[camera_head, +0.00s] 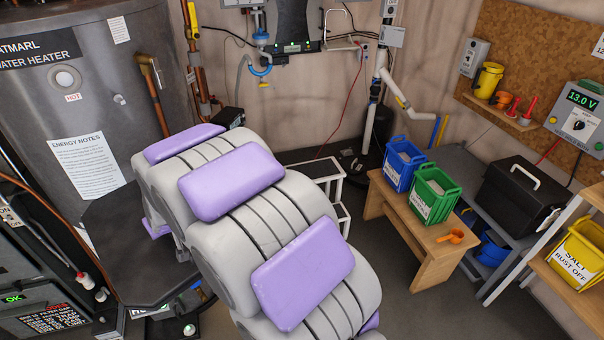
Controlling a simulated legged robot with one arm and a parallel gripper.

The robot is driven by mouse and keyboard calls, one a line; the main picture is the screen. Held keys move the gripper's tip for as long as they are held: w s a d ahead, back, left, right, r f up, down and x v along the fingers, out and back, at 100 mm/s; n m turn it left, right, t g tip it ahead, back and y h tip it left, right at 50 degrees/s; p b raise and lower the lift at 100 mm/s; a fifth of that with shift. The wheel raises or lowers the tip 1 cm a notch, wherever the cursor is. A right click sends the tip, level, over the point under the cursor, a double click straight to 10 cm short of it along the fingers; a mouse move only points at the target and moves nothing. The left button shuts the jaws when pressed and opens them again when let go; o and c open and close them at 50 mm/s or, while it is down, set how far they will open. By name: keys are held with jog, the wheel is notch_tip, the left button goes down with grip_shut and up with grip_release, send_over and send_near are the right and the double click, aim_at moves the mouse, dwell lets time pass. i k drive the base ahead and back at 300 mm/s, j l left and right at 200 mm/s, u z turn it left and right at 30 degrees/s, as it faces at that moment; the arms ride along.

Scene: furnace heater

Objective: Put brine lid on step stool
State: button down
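A white step stool (324,179) stands on the floor near the back wall. My own grey arm with purple pads covers its left and lower parts. A dark, rounded vessel (380,140) stands in the back corner behind white pipes; I cannot tell whether it is the brine tank or whether a lid is on it. I cannot make out the brine lid for sure. My gripper is not visible in this view.
A wooden bench (398,215) holds a blue bin (398,178), a green bin (424,207) and an orange scoop (452,237). A black toolbox (515,200) sits behind. A large water heater (70,110) stands left. Bare floor (430,312) shows at lower right.

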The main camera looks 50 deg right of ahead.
aim_at(313, 170)
jog(key=l+z, duration=0.1)
jog(key=z, duration=0.35)
jog(key=i+l+z, duration=0.1)
jog(key=z, duration=0.4)
jog(key=l+z, duration=0.1)
jog(key=z, duration=0.35)
jog(key=i+l+z, duration=0.1)
jog(key=i+z, duration=0.35)
jog(key=i, duration=0.2)
jog(key=i+u, duration=0.5)
jog(key=i+l+u, duration=0.3)
jog(key=i+u, duration=0.15)
jog(key=i, duration=0.15)
